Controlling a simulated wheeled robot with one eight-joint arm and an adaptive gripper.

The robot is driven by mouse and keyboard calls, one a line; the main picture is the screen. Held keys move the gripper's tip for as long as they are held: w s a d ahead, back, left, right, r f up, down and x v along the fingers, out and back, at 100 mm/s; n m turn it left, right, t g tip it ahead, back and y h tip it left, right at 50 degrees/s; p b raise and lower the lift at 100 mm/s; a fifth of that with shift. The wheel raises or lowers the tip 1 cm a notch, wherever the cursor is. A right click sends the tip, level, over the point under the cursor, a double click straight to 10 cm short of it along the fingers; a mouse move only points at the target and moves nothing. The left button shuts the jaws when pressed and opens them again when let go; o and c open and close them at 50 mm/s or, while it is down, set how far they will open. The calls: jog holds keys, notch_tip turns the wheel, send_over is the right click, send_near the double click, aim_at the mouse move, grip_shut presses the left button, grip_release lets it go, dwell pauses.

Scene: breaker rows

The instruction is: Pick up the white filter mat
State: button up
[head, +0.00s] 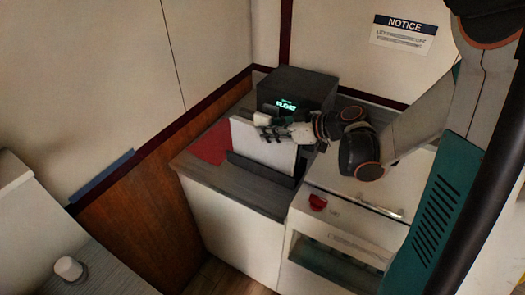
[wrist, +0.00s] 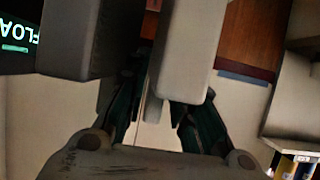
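The white filter mat (head: 262,145) is a thin, flat panel. It stands nearly upright in a dark holder (head: 262,170) on the grey counter. My gripper (head: 268,126) is at the mat's top edge, with one fingertip showing above the edge and darker finger parts in front of its face. In the wrist view my gripper's two thick grey fingers (wrist: 140,60) are apart with a gap between them. A narrow pale strip shows in that gap, close to the right finger; I cannot tell whether it touches. The mat's right upper part is partly hidden by my gripper.
A dark box with a lit green display (head: 297,90) stands just behind the mat. A red cloth or sheet (head: 212,143) lies to the left. A white appliance with a red knob (head: 318,202) is at the right. A small white cylinder (head: 69,268) stands at the lower left.

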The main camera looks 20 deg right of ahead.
jog(key=x, duration=0.3)
jog(key=shift+f+b, duration=0.1)
jog(key=shift+b, duration=0.25)
grip_shut()
